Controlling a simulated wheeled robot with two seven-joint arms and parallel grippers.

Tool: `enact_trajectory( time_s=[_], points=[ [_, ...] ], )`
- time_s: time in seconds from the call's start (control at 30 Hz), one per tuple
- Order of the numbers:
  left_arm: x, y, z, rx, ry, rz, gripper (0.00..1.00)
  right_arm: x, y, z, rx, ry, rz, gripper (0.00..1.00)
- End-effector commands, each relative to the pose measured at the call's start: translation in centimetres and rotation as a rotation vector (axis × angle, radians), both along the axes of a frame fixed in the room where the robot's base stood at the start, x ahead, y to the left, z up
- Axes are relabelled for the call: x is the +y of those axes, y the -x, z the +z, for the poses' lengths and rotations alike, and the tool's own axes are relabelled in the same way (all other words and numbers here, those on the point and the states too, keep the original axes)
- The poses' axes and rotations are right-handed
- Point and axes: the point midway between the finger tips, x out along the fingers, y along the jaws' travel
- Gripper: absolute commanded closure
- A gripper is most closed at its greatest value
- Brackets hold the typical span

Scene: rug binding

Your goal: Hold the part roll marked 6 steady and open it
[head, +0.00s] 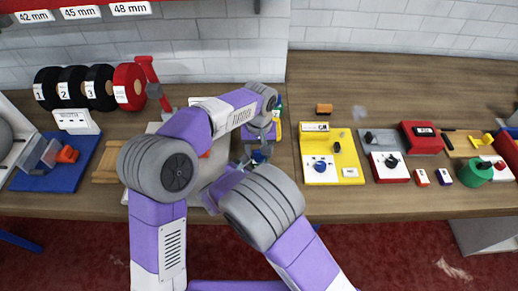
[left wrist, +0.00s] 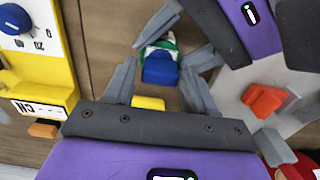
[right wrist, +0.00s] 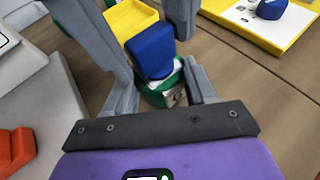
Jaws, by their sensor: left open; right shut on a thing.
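The part roll (right wrist: 158,95) has a green body with a white label and a blue block-shaped top (right wrist: 152,50). My right gripper (right wrist: 162,82) is shut on the green body. My left gripper (left wrist: 158,68) is open, with its fingers either side of the blue top, which also shows in the left wrist view (left wrist: 160,68); I cannot tell whether they touch it. In the head view my arms hide most of the roll, and only a bit of blue (head: 260,157) shows.
A yellow open box (right wrist: 130,17) stands right behind the roll. A yellow dial station (head: 333,160) is to the right, with a small orange block (head: 324,109) behind. A grey unit with an orange part (left wrist: 263,98) stands close on the other side. Numbered black rolls (head: 73,88) stand back left.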

Motion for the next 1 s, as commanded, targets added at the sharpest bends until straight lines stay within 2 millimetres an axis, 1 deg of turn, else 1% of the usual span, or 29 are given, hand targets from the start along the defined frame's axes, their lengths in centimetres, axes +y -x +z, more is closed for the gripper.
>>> enact_trajectory(
  time_s=[0.17, 0.27, 0.5, 1.0],
  points=[
    [0.01, 0.00, 0.00, 0.000, 0.000, 0.000, 0.45, 0.00, -0.02, 0.03, -0.001, 0.001, 0.000, 0.99],
    [0.00, 0.00, 0.01, 0.000, 0.000, 0.000, 0.58, 0.00, -0.02, 0.03, -0.001, 0.001, 0.000, 0.99],
    [0.00, 0.00, 0.04, 0.000, 0.000, 0.000, 0.95, -0.01, -0.01, 0.03, -0.001, 0.001, 0.000, 0.99],
    [0.00, 0.00, 0.14, 0.000, 0.000, 0.000, 0.95, 0.00, 0.00, 0.01, 0.000, 0.000, 0.000, 0.99]
  ],
)
